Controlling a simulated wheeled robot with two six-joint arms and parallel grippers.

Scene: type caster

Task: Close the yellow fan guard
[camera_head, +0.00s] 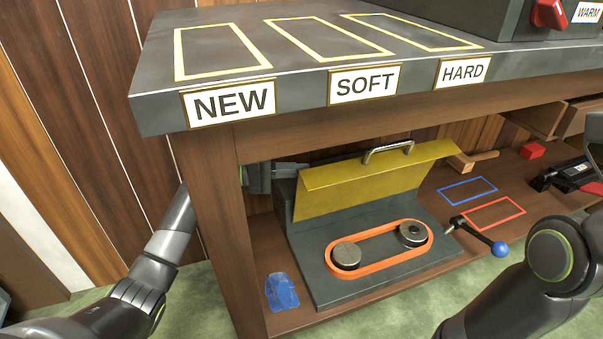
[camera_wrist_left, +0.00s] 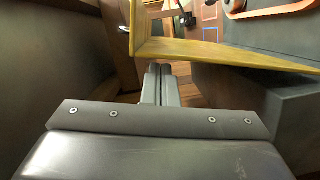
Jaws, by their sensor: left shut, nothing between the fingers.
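The yellow fan guard (camera_head: 365,182) stands raised at the back of a dark grey machine base (camera_head: 350,290), with a metal handle (camera_head: 388,150) at its top edge. An orange belt (camera_head: 378,230) around two round pulleys lies exposed in front of it. My left gripper (camera_head: 298,168) reaches in behind the table leg, at the guard's left side. In the left wrist view its fingers (camera_wrist_left: 160,75) are together and empty, close to the yellow guard's edge (camera_wrist_left: 225,52). I cannot tell whether they touch it. My right gripper is out of view; only parts of my right arm show.
The thick wooden table leg (camera_head: 215,220) stands between my left arm and the machine. The tabletop (camera_head: 155,90) overhangs the shelf. A blue faceted object (camera_head: 281,292) sits left of the base. A blue-knobbed lever (camera_head: 498,249) sticks out right. A red block (camera_head: 532,151) lies farther right.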

